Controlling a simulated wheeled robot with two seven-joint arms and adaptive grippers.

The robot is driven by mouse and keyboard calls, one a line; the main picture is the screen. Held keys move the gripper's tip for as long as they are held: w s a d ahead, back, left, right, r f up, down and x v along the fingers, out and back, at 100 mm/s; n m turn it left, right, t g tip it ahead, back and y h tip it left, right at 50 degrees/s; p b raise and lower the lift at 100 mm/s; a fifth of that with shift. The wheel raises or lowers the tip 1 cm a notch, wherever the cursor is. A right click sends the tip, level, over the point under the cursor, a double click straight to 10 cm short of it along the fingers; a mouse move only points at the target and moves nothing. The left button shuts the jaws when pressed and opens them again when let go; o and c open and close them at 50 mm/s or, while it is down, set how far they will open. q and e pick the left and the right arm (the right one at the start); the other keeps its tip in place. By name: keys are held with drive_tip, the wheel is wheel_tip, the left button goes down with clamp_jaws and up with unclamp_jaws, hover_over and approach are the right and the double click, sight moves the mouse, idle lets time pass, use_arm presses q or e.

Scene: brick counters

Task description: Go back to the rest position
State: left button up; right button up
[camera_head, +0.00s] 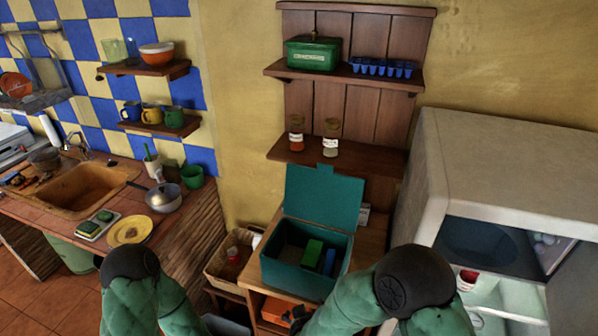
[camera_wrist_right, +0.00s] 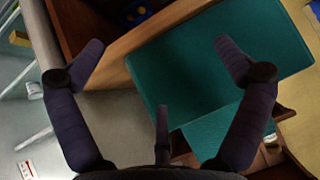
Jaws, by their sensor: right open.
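My right gripper (camera_wrist_right: 160,62) shows in the right wrist view with its dark fingers spread wide and nothing between them. A teal surface (camera_wrist_right: 190,65), which looks like part of the teal box, lies beyond the fingers, apart from them. In the head view, the teal box (camera_head: 286,277) stands on a wooden stand with its lid (camera_head: 322,200) raised. A green block (camera_head: 312,252) and a blue item (camera_head: 330,262) are inside it. Both my green-sleeved arms come in at the bottom of the head view. My left gripper is out of view, and the right one does not show there.
An open white fridge (camera_head: 510,165) stands at the right, close to my right arm. A basket (camera_head: 228,262) sits left of the box. The sink counter (camera_head: 100,238) at the left holds a pot (camera_head: 163,197) and a yellow plate (camera_head: 130,231). Wooden shelves (camera_head: 340,77) hang behind.

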drive_tip(key=s+d+f+g+y+b, duration=0.1)
drive_tip(key=s+d+f+g, duration=0.15)
drive_tip(key=f, duration=0.35)
drive_tip(key=s+d+f+g+y+b, duration=0.1)
drive_tip(key=s+d+f+g, duration=0.15)
drive_tip(key=f, duration=0.45)
drive_tip(key=s+d+f+g+y+b, duration=0.2)
drive_tip(key=s+f, duration=0.6)
drive_tip(key=s, duration=0.4)
drive_tip(key=shift+s+d+f+g+y+b, duration=0.25)
drive_tip(key=shift+g+y+b, duration=0.15)
drive_tip(key=shift+g, duration=0.4)
drive_tip(key=shift+c, duration=0.2)
